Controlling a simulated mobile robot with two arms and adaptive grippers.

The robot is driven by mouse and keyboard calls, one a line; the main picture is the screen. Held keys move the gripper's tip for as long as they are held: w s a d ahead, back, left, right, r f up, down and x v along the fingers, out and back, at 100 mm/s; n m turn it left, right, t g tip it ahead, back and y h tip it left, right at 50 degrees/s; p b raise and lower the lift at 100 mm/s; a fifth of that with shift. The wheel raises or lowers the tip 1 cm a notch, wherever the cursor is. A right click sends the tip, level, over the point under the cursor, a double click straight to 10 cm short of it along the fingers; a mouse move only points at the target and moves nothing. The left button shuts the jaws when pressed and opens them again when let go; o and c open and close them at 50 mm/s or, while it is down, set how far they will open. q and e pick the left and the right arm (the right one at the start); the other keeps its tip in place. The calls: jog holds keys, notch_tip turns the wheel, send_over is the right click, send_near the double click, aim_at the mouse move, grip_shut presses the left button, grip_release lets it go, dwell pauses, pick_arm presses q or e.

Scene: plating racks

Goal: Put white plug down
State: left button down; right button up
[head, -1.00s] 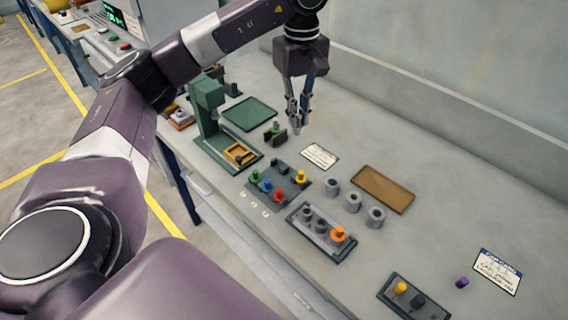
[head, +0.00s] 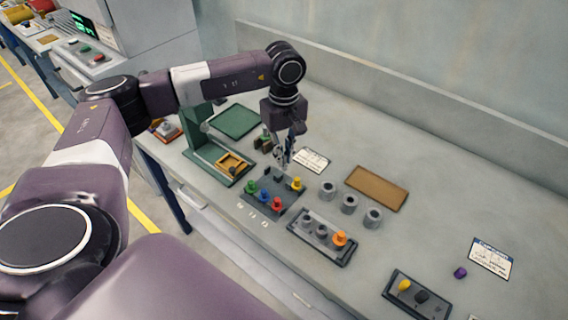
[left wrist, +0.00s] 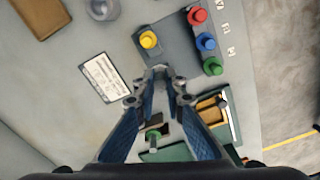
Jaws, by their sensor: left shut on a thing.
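My left gripper (head: 283,162) points down above the back edge of the grey plug board (head: 262,209). It is shut on the white plug, which the fingertips almost wholly hide. The fingertips also show in the left wrist view (left wrist: 160,72), over the board's edge. The board carries a green plug (head: 249,187), a blue plug (head: 264,195), a red plug (head: 277,204) and a yellow plug (head: 296,183). The yellow plug stands close to the fingertips. I cannot tell whether the white plug touches the board. My right gripper is not in view.
A green press (head: 203,140) stands left of the gripper, with a green tray (head: 235,121) behind. A white label card (head: 311,160) lies just right. Several grey cylinders (head: 349,204), a tray with an orange plug (head: 340,238) and a brown mat (head: 376,188) lie farther right.

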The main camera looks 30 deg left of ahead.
aim_at(284, 170)
pick_arm(q)
jog(key=shift+d+f, duration=0.1)
jog(key=shift+f, duration=0.55)
notch_tip(284, 170, down, 4)
jog(key=shift+r+p, duration=0.1)
jog(key=shift+p, duration=0.5)
jog(key=shift+f+b, duration=0.5)
jog(key=c, duration=2)
grip_release()
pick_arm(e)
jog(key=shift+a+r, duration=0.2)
pick_arm(q)
jog(key=shift+r, duration=0.1)
